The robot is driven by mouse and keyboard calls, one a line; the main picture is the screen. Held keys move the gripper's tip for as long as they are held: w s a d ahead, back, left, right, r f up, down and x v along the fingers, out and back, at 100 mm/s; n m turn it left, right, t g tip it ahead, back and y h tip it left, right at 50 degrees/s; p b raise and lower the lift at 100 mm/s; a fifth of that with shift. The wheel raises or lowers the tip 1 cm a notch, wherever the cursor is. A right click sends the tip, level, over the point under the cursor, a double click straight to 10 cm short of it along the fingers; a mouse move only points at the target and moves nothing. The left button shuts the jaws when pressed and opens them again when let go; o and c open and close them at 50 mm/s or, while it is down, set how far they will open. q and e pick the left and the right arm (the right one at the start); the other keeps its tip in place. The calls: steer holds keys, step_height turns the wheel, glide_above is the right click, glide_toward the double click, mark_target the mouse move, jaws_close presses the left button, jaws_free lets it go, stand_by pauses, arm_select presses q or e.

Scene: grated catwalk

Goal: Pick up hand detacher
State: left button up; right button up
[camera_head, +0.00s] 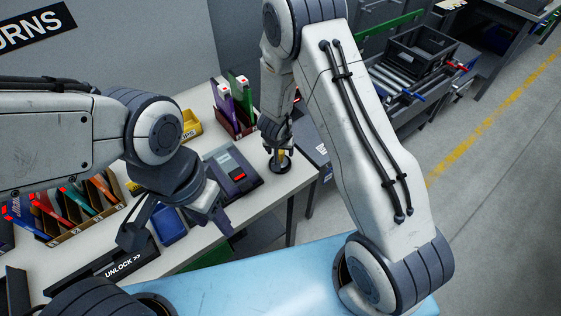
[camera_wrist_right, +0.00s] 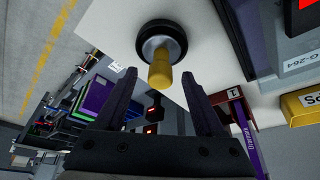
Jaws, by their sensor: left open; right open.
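The likely hand detacher is a small thing with a round black base and a yellow post (camera_head: 280,165). It stands near the right end of the white counter (camera_head: 245,205). In the right wrist view the yellow post (camera_wrist_right: 160,72) points toward my right gripper (camera_wrist_right: 159,80), whose fingers are open on either side of its near end, with gaps visible. In the head view my right gripper (camera_head: 279,148) is directly above the base and partly hides the post. My left gripper (camera_head: 178,232) is open and empty over the counter's front part, by a blue tray (camera_head: 170,228).
A dark device with a screen (camera_head: 233,168) lies left of the detacher. A holder with purple and green items (camera_head: 235,120) and a yellow bin (camera_head: 192,125) stand behind. Sorted colored folders (camera_head: 75,205) stand at left. The counter's right edge is close to the detacher.

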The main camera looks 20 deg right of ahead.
steer(key=shift+w+d+f, duration=0.1)
steer(key=shift+w+f, duration=0.05)
steer(key=shift+f, duration=0.3)
steer(key=shift+c, duration=0.3)
jaws_close()
steer(key=shift+r, duration=0.1)
steer(key=shift+r, duration=0.1)
